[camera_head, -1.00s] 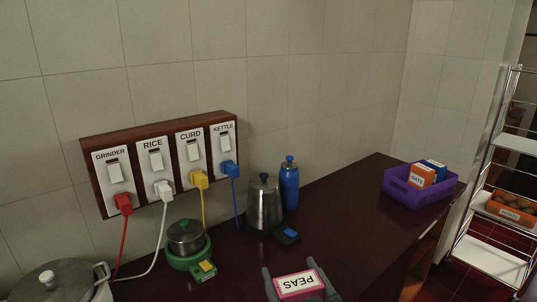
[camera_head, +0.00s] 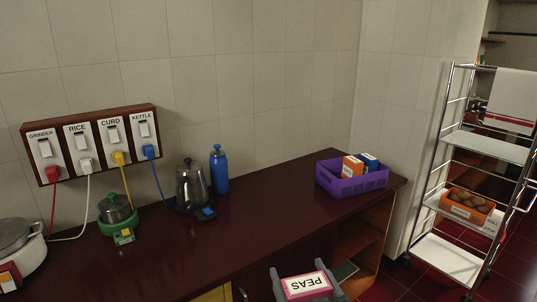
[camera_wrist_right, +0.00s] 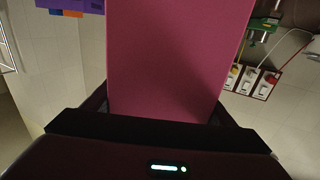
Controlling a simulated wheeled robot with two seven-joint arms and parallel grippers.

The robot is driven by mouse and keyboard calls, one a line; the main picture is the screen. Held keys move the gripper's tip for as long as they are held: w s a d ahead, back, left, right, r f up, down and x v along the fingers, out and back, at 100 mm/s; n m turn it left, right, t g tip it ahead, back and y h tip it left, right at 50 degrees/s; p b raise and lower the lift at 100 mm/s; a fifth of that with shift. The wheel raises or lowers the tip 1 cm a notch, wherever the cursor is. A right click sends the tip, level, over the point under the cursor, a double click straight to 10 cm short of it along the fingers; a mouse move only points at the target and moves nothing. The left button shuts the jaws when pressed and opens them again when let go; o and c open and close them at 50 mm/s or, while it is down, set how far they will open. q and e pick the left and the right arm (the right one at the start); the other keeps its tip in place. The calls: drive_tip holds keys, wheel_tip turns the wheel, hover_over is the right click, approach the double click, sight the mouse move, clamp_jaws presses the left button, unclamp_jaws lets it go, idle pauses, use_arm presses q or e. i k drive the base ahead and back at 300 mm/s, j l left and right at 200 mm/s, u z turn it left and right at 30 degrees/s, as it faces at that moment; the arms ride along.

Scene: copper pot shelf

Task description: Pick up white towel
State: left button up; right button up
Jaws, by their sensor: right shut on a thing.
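A white towel (camera_head: 512,100) with a red stripe near its lower edge hangs at the upper right of the head view, on or behind the top of the metal rack. My right gripper (camera_head: 306,274) is at the bottom of the head view, far from the towel. In the right wrist view the pink box (camera_wrist_right: 178,55) fills the middle. My left gripper is not in view.
The metal rack (camera_head: 475,146) on the right holds an orange crate (camera_head: 460,212). The dark counter (camera_head: 255,222) carries a purple basket (camera_head: 350,182), a kettle (camera_head: 188,187), a blue bottle (camera_head: 219,170) and pots. Red floor tiles (camera_head: 395,284) show between counter and rack.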

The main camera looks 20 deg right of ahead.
sight(512, 106)
drive_tip(key=l, duration=1.9)
drive_tip(key=i+l, duration=0.1)
drive_tip(key=l, duration=0.3)
drive_tip(key=i+l, duration=0.1)
drive_tip(key=l, duration=0.3)
drive_tip(key=i+l+u, duration=0.1)
drive_tip(key=l, duration=0.3)
drive_tip(key=i+l, duration=0.1)
drive_tip(key=l, duration=0.3)
drive_tip(key=i+l, duration=0.25)
drive_tip(key=l, duration=0.15)
drive_tip(key=i+l, duration=0.55)
drive_tip(key=l, duration=0.2)
drive_tip(key=i+l, duration=0.25)
drive_tip(key=l, duration=0.15)
